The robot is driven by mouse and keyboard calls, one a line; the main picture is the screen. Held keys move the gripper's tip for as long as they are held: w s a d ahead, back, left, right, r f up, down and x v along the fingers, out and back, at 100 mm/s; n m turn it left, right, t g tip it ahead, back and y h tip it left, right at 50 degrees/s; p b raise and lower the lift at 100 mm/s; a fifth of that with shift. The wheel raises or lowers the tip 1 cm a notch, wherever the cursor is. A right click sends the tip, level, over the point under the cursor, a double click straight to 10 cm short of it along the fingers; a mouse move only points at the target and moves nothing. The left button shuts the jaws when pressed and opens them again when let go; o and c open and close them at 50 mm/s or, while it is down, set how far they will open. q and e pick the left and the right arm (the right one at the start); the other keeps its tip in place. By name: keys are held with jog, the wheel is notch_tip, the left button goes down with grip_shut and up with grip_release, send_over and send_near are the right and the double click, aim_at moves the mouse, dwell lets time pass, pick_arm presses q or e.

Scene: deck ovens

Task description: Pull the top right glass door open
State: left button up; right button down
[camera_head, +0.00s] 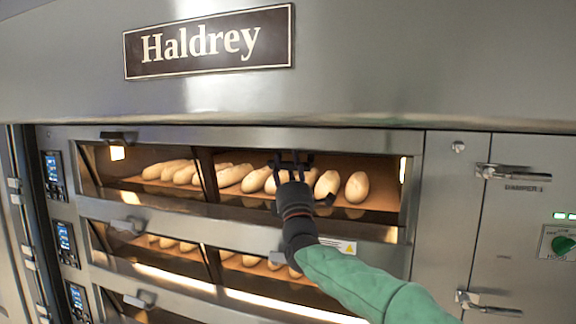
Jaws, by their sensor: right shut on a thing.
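The top right glass door (375,215) is the right half of the upper oven deck, with pale loaves (357,187) lit behind it. It looks closed. My right gripper (292,160) reaches up from the lower right, its fingers at the top edge of this door. It is shut on the door's handle, which the fingers mostly hide. The green-sleeved arm covers part of the door's lower edge and the deck below. My left gripper is not in view.
The top left door has its own handle (118,137). More decks with handles (141,299) lie below. Control displays (53,170) line the left. A steel cabinet door with a latch (510,172) and a green knob (564,244) are at right. A steel hood with a Haldrey sign (208,44) overhangs the decks.

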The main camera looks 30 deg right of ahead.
jog(key=p, duration=0.1)
jog(key=r+m+g+p, duration=0.1)
jog(key=p, duration=0.1)
jog(key=shift+s+a+r+m+g, duration=0.15)
jog(key=shift+r+m+g, duration=0.1)
jog(key=shift+m+g, duration=0.05)
jog(key=shift+s+m+g+h+p, duration=0.1)
jog(key=shift+m+g+h+p, duration=0.2)
jog(key=shift+g+p, duration=0.15)
jog(key=c, duration=0.7)
grip_release()
jog(key=shift+f, duration=0.2)
